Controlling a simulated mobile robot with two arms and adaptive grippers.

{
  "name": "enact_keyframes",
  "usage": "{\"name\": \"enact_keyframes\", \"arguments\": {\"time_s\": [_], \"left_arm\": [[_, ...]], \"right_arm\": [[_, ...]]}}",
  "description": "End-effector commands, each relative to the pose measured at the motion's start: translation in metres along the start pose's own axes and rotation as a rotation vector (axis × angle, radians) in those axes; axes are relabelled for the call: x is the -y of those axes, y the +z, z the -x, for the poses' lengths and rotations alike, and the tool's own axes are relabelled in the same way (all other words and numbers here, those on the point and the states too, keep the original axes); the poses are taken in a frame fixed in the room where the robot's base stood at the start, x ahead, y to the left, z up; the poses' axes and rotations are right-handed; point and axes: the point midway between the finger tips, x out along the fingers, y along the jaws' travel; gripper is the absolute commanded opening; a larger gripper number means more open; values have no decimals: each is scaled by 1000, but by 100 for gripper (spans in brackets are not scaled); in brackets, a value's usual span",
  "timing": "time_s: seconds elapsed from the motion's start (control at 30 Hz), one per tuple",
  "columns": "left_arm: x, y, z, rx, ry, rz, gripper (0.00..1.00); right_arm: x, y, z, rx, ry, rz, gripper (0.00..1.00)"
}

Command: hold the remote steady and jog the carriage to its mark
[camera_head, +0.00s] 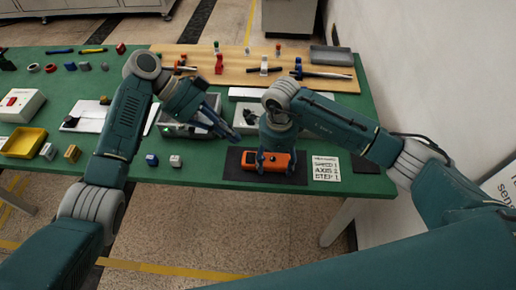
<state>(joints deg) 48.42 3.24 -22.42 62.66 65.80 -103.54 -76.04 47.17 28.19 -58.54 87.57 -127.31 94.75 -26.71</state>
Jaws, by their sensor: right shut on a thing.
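The orange remote (256,178) lies on a dark mat (231,177) at the table's front edge. My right gripper (276,163) comes down on it from above and is shut on it. My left gripper (226,131) is in the air to the upper left of the remote, apart from it, with its fingers pointing down and right. Whether its fingers are open or shut is not clear. A grey unit (176,131) sits below and behind my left gripper, partly hidden by it. I cannot clearly pick out the carriage or its mark.
A white card (326,169) with printed lines, partly reading axis and step, lies right of the mat. A yellow tray (24,143) and small blocks stand at the left. A wooden board (200,60) with tools lies at the back. A wall borders the right.

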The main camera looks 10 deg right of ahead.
Motion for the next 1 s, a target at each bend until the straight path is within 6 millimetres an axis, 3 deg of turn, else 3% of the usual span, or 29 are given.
{"name": "enact_keyframes", "arguments": {"time_s": [0.17, 0.57, 0.77, 1.0], "left_arm": [[20, -14, 17, -10, -58, 10, 0], [20, -14, 13, -10, -58, 13, 0], [21, -15, -16, -11, -55, 13, 0], [24, -15, -68, -11, -55, 14, 0]], "right_arm": [[0, 0, 0, 1, -1, 0, 28], [0, 0, 1, 1, -1, 0, 28], [0, 0, 1, 1, -1, 0, 28], [0, 0, 1, 1, -1, 0, 28]]}}
